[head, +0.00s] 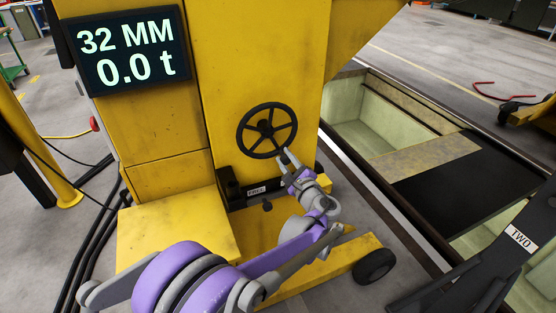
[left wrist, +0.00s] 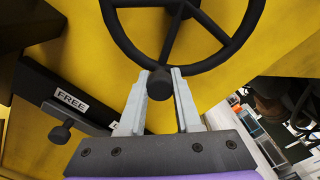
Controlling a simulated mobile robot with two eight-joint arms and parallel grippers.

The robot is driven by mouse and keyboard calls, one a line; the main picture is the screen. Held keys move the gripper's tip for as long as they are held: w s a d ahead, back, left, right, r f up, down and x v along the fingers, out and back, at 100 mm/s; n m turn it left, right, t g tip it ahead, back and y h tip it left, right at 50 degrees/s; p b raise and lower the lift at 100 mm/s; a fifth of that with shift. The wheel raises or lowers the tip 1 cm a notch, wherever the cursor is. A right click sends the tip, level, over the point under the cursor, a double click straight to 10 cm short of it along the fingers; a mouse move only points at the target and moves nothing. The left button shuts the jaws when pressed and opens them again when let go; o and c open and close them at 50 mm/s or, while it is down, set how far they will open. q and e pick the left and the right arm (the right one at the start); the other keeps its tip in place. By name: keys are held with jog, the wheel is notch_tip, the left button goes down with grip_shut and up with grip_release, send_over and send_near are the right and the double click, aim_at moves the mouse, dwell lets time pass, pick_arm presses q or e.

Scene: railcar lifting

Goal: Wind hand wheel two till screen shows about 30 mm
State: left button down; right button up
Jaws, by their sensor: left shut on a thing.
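The black hand wheel (head: 267,130) with several spokes is mounted on the front of the yellow lifting jack (head: 255,60). Its rim also shows in the left wrist view (left wrist: 118,35). The screen (head: 125,48) at upper left reads 32 MM and 0.0 t. My left gripper (head: 284,156) is at the lower right of the wheel. In the left wrist view its fingers are shut on the wheel's dark knob handle (left wrist: 160,85). My right gripper is not in view.
Below the wheel is a dark lock bar with a FREE label (left wrist: 71,100) and a small knob (head: 267,205). A pit (head: 365,130) with a rail edge lies to the right. A dark part labelled TWO (head: 521,238) is at lower right. Black cables (head: 90,235) run on the floor at left.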

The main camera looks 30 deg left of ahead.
pick_arm(q)
jog(key=shift+w+d+r+n+p, duration=0.4)
jog(key=shift+w+r+n+p, duration=0.15)
jog(key=shift+n, duration=0.6)
jog(key=shift+w+d+r+n+p, duration=0.45)
jog(key=shift+r+n+p, duration=0.15)
jog(key=shift+n, duration=0.5)
jog(key=shift+w+d+r+n+p, duration=0.45)
jog(key=shift+r+n+p, duration=0.15)
jog(key=shift+n, duration=0.55)
jog(key=c, duration=0.6)
grip_release()
jog(key=v, duration=1)
jog(key=shift+s+d, duration=0.25)
jog(key=shift+s, duration=0.05)
